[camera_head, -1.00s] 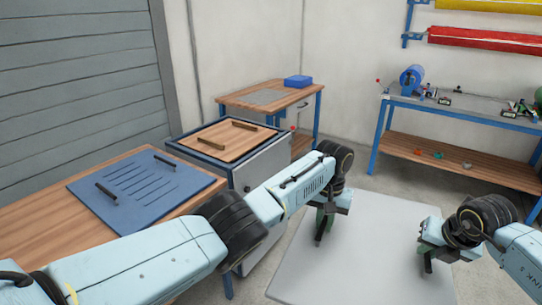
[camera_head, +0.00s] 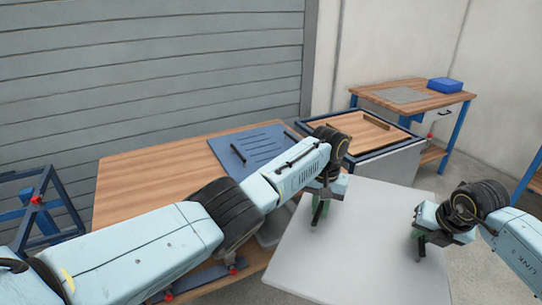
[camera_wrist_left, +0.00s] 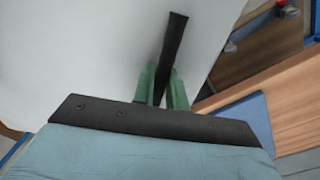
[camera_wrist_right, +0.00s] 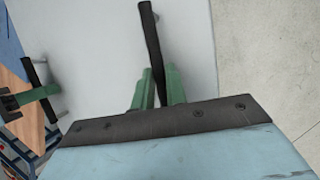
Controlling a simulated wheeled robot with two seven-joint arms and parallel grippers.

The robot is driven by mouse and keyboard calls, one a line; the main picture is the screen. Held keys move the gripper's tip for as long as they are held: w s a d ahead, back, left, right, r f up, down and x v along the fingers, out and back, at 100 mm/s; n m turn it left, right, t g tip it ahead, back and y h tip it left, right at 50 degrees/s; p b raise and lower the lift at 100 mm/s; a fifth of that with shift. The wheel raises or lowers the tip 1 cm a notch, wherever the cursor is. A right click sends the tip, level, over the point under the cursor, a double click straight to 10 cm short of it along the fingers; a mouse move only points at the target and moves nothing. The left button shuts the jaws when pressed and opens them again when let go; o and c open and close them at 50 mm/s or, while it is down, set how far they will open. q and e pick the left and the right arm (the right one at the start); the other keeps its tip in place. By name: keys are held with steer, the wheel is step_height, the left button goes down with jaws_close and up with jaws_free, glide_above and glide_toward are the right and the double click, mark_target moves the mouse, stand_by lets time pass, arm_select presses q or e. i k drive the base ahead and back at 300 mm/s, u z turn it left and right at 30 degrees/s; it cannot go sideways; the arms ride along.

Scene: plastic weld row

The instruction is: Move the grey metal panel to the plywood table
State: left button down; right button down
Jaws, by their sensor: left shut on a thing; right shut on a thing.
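The grey metal panel (camera_head: 365,228) is a large flat light-grey sheet in front of me, and its near edge runs out of the head view. My left gripper (camera_head: 319,214) is shut on a black bar handle (camera_wrist_left: 174,45) on the panel's left side. My right gripper (camera_head: 421,244) is shut on the other black handle (camera_wrist_right: 151,35), on the right side. The wood-topped table (camera_head: 128,190) stands at the left, partly hidden behind my left arm. The panel is beside its right end; whether they overlap in height I cannot tell.
A blue panel (camera_head: 270,148) with slots and black handles lies on the wood table's far right part. Behind the grey panel stands a blue-framed cart with a wooden board (camera_head: 362,130). A workbench with a blue box (camera_head: 445,85) is farther back. A blue frame (camera_head: 38,210) stands at far left.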

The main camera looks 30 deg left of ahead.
mark_target(161, 184)
steer(key=u, duration=1.65)
steer(key=i, duration=1)
